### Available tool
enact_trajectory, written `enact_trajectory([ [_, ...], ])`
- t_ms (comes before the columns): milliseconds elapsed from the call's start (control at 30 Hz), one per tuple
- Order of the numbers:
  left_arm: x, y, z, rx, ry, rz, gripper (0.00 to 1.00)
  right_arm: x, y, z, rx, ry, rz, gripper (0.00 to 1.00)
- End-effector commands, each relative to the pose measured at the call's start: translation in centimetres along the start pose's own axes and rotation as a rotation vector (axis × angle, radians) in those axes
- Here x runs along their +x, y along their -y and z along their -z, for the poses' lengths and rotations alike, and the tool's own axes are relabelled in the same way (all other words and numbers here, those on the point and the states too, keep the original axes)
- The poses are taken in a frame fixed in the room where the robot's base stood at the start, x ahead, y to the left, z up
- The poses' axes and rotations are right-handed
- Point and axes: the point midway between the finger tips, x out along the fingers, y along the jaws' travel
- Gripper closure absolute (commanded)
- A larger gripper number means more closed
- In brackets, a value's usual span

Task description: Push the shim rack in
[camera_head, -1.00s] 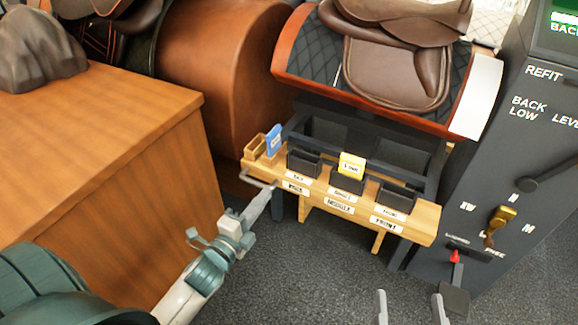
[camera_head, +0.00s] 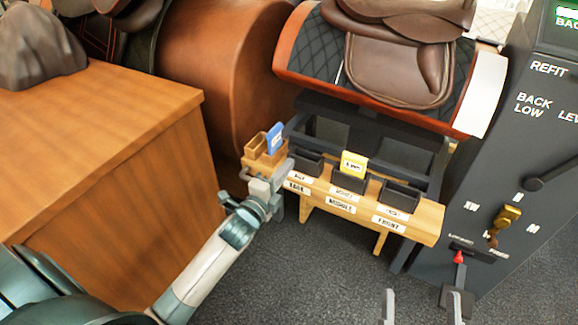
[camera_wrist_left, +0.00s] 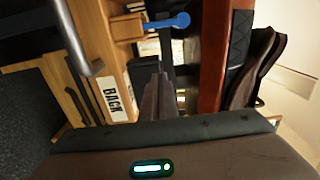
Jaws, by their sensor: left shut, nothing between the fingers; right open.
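The shim rack (camera_head: 420,218) is a light wooden bar with BACK, MIDDLE and FRONT labels and black bins, below the saddle stand. A yellow shim (camera_head: 353,163) stands in the middle bin. A blue shim (camera_head: 275,138) stands in a small wooden holder at the left end. My left gripper (camera_head: 272,180) is shut and empty at the rack's left end, partly covering it. In the left wrist view its fingers (camera_wrist_left: 158,92) lie beside the BACK label (camera_wrist_left: 113,98); contact is unclear. The grey handle (camera_wrist_left: 80,40) is apart from them. My right gripper (camera_head: 422,305) is open at the bottom edge.
A brown saddle (camera_head: 400,60) sits on the padded stand above the rack. A dark control panel (camera_head: 480,170) with knobs and a red-tipped lever stands close on the right. A wooden cabinet (camera_head: 110,150) fills the left. Dark floor (camera_head: 310,270) is free in front.

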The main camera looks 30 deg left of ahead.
Motion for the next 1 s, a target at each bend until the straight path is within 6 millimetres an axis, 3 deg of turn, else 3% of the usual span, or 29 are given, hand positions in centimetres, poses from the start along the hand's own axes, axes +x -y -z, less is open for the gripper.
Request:
enact_trajectory([
  [200,1.7,-0.1,0.0,-0.002,0.000,0.000,1.00,-0.3,0.4,1.2,0.000,-0.069,0.005,0.26],
  [733,2.4,0.1,0.0,-0.001,0.000,0.001,1.00,-0.3,0.4,1.5,0.001,-0.078,0.006,0.26],
  [1000,6.7,0.1,0.0,-0.001,0.000,0.002,1.00,0.0,0.2,0.3,0.001,-0.015,0.004,0.26],
])
